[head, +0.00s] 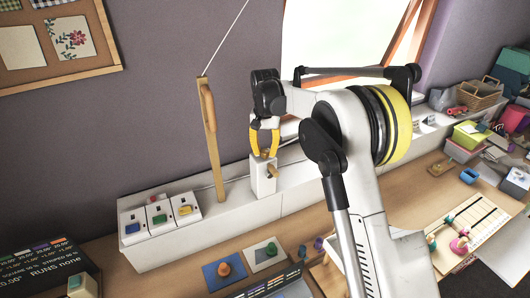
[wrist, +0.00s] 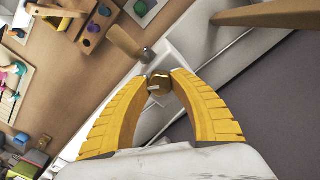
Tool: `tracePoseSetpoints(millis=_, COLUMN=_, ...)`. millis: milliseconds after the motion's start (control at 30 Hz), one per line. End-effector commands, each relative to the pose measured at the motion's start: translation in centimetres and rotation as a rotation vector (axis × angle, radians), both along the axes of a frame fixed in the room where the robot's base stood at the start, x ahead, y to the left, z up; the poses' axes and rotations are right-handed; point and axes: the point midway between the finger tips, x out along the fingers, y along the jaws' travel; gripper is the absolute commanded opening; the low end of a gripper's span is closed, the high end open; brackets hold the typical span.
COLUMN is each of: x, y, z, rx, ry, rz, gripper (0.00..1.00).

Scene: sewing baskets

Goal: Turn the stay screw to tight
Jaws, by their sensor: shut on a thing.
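The stay screw, a small brass-brown round head (wrist: 159,86) with a pale mark across it, sits between my fingertips in the wrist view. My gripper (wrist: 160,80) has two yellow ridged fingers shut on it from both sides. In the head view my gripper (head: 265,154) points down at the top of a white block (head: 262,184) on the white ledge. The fingers largely hide the screw there. A wooden peg handle (head: 272,171) sticks out of the block's front; in the wrist view this handle (wrist: 126,41) lies just beyond the fingertips. How tight the screw is cannot be told.
A wooden lever (head: 209,140) with a cord stands left of the block. Three white switch boxes (head: 159,215) sit on the ledge further left. Blue and white plates with knobs (head: 224,269) lie on the table in front. The window (head: 335,35) is behind my arm.

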Motion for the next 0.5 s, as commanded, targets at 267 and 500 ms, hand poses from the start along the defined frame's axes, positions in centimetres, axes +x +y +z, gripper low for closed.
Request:
tracePoseSetpoints(millis=267, x=0.01, y=0.00, z=0.00, rx=0.000, ry=0.000, rz=-0.260, gripper=0.00)
tracePoseSetpoints(millis=500, x=0.01, y=0.00, z=0.01, rx=0.000, ry=0.000, rz=-0.488, gripper=0.00)
